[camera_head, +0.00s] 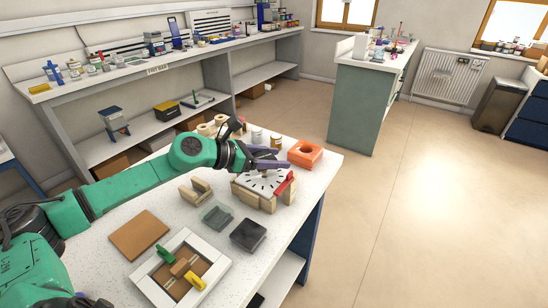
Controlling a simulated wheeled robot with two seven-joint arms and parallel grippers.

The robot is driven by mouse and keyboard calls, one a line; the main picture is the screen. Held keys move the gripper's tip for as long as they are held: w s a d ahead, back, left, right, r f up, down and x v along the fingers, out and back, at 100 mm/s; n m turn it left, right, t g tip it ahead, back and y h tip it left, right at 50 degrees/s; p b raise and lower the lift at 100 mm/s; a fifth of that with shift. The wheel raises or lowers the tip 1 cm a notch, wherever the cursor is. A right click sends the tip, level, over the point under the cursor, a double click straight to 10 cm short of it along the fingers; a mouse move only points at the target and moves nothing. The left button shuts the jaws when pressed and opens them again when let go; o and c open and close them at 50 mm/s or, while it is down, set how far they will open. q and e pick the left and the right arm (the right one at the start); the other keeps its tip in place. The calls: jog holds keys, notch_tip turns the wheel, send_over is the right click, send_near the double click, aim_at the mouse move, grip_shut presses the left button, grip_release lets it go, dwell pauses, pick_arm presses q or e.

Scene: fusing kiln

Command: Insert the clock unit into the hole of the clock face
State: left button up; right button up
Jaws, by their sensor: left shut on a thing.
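The white clock face (263,182) with dark marks leans tilted on a wooden stand (255,197) near the table's right edge. My left gripper (278,158) reaches in from the left and is just above and behind the face's upper edge. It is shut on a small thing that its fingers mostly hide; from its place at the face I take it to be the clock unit. The hole in the face cannot be made out. I cannot tell whether the held thing touches the face. My right gripper is not in view.
A red piece (284,184) is at the stand's right side. An orange block (305,153) with a round opening stands behind it. A black square item (248,235), a glass-like tray (217,216), wooden holder (195,193), brown board (139,235) and white frame (150,286) lie nearer.

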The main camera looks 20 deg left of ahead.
aim_at(273, 173)
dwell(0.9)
pick_arm(q)
jog(key=shift+b, duration=0.4)
dwell(0.4)
jog(key=shift+f+b, duration=1.7)
jog(key=shift+b, duration=0.25)
jog(key=o, duration=1.4)
jog(key=shift+s, duration=0.1)
jog(key=shift+o, duration=0.2)
jog(key=shift+f, duration=0.1)
